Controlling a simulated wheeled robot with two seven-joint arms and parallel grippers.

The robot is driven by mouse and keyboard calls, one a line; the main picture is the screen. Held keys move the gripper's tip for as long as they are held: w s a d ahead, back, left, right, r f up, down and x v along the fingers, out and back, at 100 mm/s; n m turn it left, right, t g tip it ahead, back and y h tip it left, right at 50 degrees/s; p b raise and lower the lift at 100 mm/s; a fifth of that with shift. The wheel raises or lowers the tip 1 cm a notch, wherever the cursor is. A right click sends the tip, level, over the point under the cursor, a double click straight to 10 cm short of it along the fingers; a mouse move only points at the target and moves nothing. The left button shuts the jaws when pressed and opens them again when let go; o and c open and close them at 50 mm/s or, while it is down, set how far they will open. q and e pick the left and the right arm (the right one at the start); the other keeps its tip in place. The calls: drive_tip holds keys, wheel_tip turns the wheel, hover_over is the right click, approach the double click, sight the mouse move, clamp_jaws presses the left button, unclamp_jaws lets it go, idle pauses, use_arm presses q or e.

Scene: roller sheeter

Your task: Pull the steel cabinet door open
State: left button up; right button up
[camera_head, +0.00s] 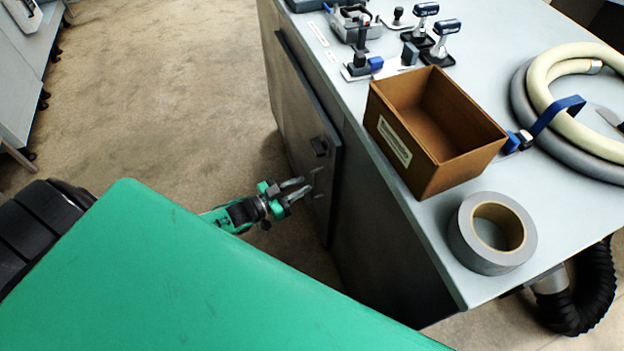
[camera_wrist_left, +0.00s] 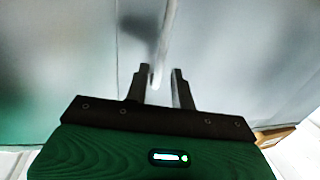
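The steel cabinet door (camera_head: 291,122) is a grey panel on the left side of the cabinet under the bench top. It looks nearly flush with the cabinet, and I cannot tell whether it is slightly ajar. A small dark fitting (camera_head: 320,146) sits on it near its right edge. My left gripper (camera_head: 300,190) is at the lower part of the door, fingers pointing at it. In the left wrist view my left gripper (camera_wrist_left: 160,82) is open, with a pale upright handle bar (camera_wrist_left: 164,45) reaching between its fingertips. Firm contact is not visible. My right gripper is not in view.
The bench top (camera_head: 400,90) carries a brown box (camera_head: 437,130), a grey tape roll (camera_head: 490,232), a coiled hose (camera_head: 545,85) and several small tools. A black ribbed hose (camera_head: 580,300) is at the lower right. The floor (camera_head: 170,90) left of the door is clear.

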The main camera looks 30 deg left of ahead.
use_arm(q)
drive_tip(key=shift+x, duration=2.25)
clamp_jaws()
